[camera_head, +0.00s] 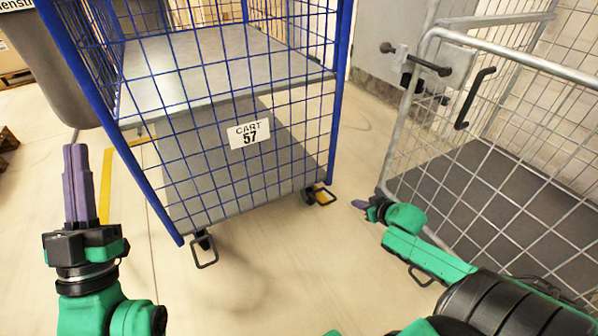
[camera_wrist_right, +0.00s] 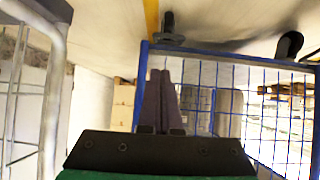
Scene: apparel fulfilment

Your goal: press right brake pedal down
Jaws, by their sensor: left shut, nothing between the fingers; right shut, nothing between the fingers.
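The front left caster has a similar dark loop pedal (camera_head: 205,256). My right gripper (camera_head: 360,204) is shut and empty, low, just right of the right pedal and apart from it. The right wrist view looks upside down; the shut fingers (camera_wrist_right: 164,78) point towards the blue cart frame, with two dark casters (camera_wrist_right: 171,30) above. My left gripper (camera_head: 75,155) is shut and empty, left of the cart.
A grey wire cage cart (camera_head: 410,105) with dark handles stands on the right, close to my right arm. A grey bin (camera_head: 50,75) stands at the upper left. Bare floor (camera_head: 290,270) lies in front of the blue cart. A yellow line (camera_head: 105,185) runs along the left.

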